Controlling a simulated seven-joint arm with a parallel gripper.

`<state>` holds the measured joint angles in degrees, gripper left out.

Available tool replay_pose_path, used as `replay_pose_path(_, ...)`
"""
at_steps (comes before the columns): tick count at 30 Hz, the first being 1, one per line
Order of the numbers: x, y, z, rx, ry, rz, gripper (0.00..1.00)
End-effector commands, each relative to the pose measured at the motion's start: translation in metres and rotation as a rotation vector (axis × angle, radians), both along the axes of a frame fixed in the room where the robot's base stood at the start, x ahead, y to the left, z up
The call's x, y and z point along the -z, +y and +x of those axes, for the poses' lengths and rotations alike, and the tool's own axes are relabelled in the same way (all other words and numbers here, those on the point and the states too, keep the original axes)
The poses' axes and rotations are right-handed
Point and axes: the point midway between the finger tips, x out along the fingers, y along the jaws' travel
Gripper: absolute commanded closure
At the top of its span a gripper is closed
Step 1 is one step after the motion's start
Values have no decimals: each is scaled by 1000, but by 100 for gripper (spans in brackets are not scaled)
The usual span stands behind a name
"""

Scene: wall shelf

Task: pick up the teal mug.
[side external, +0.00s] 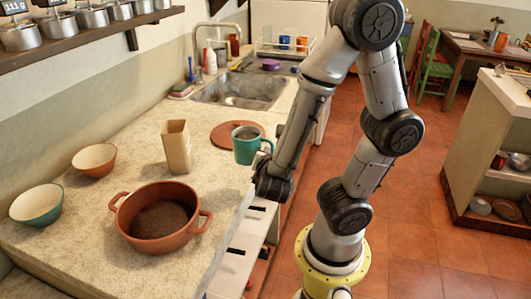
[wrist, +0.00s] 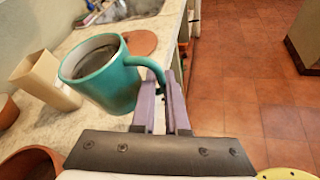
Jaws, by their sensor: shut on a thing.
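The teal mug (side external: 246,150) is at the right edge of the counter in the side view, beside my wrist. In the wrist view the mug (wrist: 108,82) is large and close, looks tilted, and has a dark inside. My gripper (wrist: 162,88) is shut on the mug's handle, which passes between the two purple fingers. The fingers are hard to make out in the side view. I cannot tell whether the mug's base touches the counter.
A brown round board (side external: 230,132) lies behind the mug. A tan open container (side external: 176,150) and a terracotta pot (side external: 160,232) with dark contents stand to its left. Two bowls (side external: 94,160) (side external: 36,205) sit near the wall. A sink (side external: 243,91) lies farther back.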

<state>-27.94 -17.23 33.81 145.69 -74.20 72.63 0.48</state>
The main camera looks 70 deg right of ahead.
Motion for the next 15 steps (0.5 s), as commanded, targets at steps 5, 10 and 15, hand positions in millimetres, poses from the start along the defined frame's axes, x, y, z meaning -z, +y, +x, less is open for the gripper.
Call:
replay_pose_path(5,-6,8,-9,-5,-4,0,100)
replay_pose_path(10,-11,13,-18,-4,-5,0,100)
replay_pose_path(15,-14,18,-26,-4,-2,2,100)
